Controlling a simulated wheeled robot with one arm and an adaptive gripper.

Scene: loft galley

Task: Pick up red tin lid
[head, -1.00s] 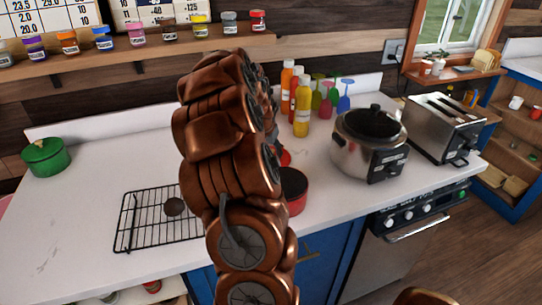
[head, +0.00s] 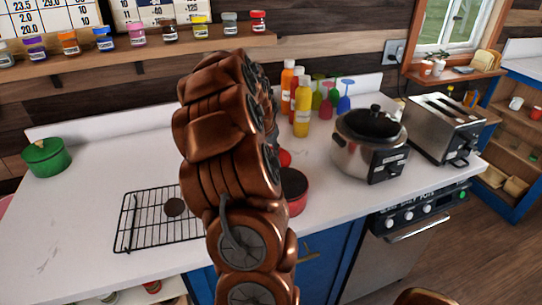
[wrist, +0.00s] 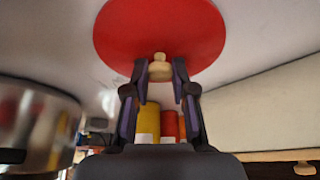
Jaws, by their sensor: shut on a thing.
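The red tin lid (wrist: 160,28) is a flat round red disc with a cream knob (wrist: 160,68), seen in the wrist view. My gripper (wrist: 160,75) is shut on the knob, with one finger on each side of it. In the head view my arm hides the gripper and most of the lid; a small red piece (head: 285,157), likely the lid's edge, shows beside my arm. A red tin (head: 297,193) with a dark open top stands on the counter, partly behind my arm.
A steel cooker (head: 370,143) and a toaster (head: 443,127) stand to the right. Sauce bottles (head: 302,105) and coloured glasses (head: 345,97) stand behind. A black wire rack (head: 160,222) and a green pot (head: 46,158) are at left. The white counter (head: 80,210) between is clear.

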